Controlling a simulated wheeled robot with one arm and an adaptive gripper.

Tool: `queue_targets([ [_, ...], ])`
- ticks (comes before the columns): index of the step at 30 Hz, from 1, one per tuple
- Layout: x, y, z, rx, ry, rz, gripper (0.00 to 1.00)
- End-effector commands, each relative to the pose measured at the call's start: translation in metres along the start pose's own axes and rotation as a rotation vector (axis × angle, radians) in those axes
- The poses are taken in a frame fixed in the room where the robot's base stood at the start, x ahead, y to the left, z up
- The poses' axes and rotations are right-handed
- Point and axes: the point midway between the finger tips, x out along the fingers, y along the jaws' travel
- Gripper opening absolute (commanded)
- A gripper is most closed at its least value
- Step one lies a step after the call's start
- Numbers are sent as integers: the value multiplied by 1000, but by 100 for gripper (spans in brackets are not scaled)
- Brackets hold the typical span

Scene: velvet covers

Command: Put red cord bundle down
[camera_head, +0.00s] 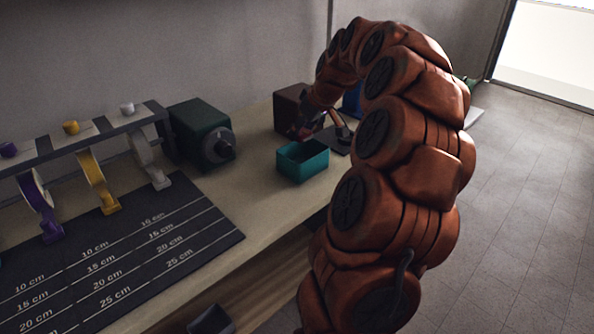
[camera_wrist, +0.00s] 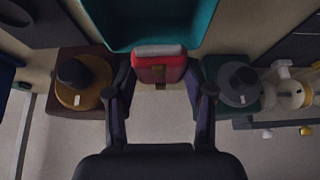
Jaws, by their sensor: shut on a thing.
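The red cord bundle (camera_wrist: 158,66) sits between my gripper's two dark fingers (camera_wrist: 160,92) in the wrist view. It is a small red block with a pale top edge and a brown band. My gripper is shut on it. The teal open box (camera_wrist: 205,22) shows just beyond the bundle, at the top of the wrist view. In the head view my gripper (camera_head: 306,130) is small and dark, above and behind the teal box (camera_head: 303,162). I cannot tell the gap between the bundle and the box or table.
A dark green machine (camera_head: 202,133) stands left of the box, and a brown one (camera_head: 290,107) behind it. A rack of ribbon rolls (camera_head: 75,143) and a black measuring mat (camera_head: 120,255) lie further left. Bare table (camera_head: 262,190) shows before the box.

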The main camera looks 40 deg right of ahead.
Motion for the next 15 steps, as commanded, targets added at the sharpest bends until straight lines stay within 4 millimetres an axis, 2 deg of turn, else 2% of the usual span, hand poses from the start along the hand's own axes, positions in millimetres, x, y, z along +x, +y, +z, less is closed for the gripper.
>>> queue_targets([
  [5,4,9,11,6,-1,1,25],
  [15,44,11,34,9,1,6,25],
])
